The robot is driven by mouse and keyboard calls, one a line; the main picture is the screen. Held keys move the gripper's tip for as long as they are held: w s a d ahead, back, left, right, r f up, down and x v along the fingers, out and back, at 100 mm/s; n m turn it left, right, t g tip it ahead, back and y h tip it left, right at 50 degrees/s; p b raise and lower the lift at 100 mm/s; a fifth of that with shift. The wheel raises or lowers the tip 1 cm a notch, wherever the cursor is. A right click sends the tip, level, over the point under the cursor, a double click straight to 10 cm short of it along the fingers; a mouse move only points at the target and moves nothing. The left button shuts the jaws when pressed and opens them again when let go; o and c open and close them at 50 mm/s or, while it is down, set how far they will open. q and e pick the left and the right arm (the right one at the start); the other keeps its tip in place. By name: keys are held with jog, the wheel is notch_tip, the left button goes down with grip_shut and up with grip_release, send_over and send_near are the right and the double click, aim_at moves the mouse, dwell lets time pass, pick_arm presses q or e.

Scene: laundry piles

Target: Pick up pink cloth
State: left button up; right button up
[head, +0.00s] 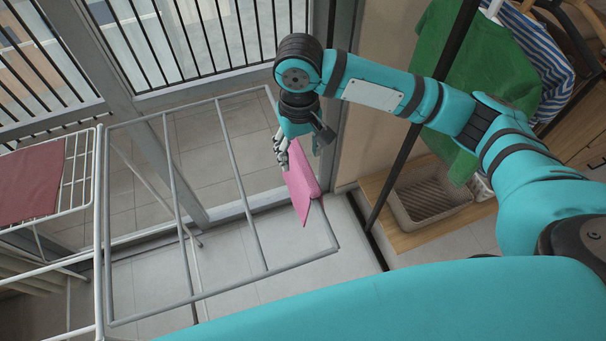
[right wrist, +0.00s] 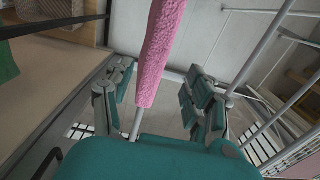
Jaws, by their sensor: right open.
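The pink cloth (head: 301,183) hangs folded over the right-hand rail of a grey metal drying rack (head: 232,157). My right gripper (head: 299,147) is above the cloth's far end, pointing down, with its fingers apart. In the right wrist view the cloth (right wrist: 160,52) comes in from the top and ends between the open fingers of the gripper (right wrist: 158,78), with a finger on each side and a gap to both. The bare rail shows below the cloth's end. My left gripper is not in view.
A dark red cloth (head: 32,182) lies on a white rack (head: 80,172) at the left. Glass doors and a black railing (head: 215,42) are behind. At the right are a beige basket (head: 428,203) on a wooden shelf and a hanging green garment (head: 440,100). A black pole (head: 410,118) stands near my right arm.

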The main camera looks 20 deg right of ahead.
aim_at(303, 163)
jog(key=f, duration=0.3)
jog(key=shift+s+d+f+p, duration=0.1)
jog(key=shift+d+f+p, duration=0.3)
jog(key=shift+f, duration=0.45)
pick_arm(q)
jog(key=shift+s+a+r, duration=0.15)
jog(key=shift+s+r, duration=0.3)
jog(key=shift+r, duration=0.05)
pick_arm(e)
grip_shut()
